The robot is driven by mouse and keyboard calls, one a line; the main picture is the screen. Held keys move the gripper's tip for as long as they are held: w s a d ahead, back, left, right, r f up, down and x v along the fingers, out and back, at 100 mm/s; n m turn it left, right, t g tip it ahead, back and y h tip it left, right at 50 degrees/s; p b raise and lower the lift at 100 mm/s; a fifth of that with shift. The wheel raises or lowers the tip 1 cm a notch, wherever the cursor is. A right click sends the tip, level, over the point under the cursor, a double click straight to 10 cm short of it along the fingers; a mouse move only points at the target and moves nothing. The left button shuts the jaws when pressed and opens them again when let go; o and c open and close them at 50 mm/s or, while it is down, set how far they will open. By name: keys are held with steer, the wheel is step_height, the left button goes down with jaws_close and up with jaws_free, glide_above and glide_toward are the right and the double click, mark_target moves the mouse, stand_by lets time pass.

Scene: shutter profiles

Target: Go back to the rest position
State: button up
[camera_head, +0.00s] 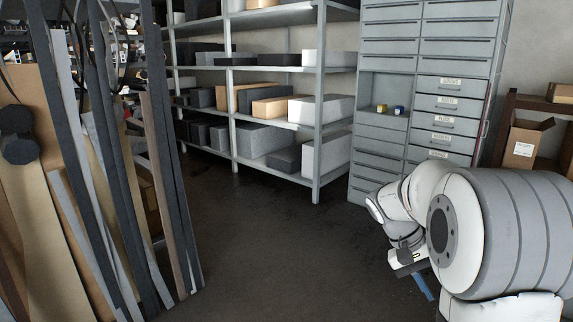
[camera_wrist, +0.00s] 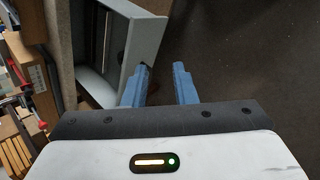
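My arm is folded low at the right of the head view, in front of the grey drawer cabinet (camera_head: 384,148). My gripper (camera_head: 424,288) points down toward the dark floor there, with a blue finger showing. In the wrist view, the two blue fingers of my gripper (camera_wrist: 160,78) stand apart with a clear gap. Nothing is held between them. The left finger overlaps a grey box-like edge (camera_wrist: 146,45) in the picture; I cannot tell whether it touches. The right finger is seen against dark floor.
Grey shelves (camera_head: 320,100) with boxes stand at the back. Tall profiles (camera_head: 165,150) lean at the left. A small yellow item (camera_head: 381,108) and a blue item (camera_head: 399,110) sit in the cabinet's open bay. The middle floor (camera_head: 260,250) is clear. A cardboard box (camera_head: 524,147) stands at the right.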

steer(key=s+a+r+n+t+y+p, duration=0.1)
steer(key=s+a+r+t+y+p, duration=0.2)
steer(key=s+a, duration=0.4)
steer(key=s+a+r+n+t+y+p, duration=0.2)
steer(key=s+a+r+t+y+p, duration=0.1)
steer(key=s+a+r+p, duration=0.3)
steer(key=s+a, duration=0.2)
steer(key=a, duration=0.1)
steer(key=shift+a+t+p, duration=0.15)
steer(key=shift+t+p, duration=0.15)
steer(key=shift+t, duration=0.1)
steer(key=shift+s+r, duration=0.1)
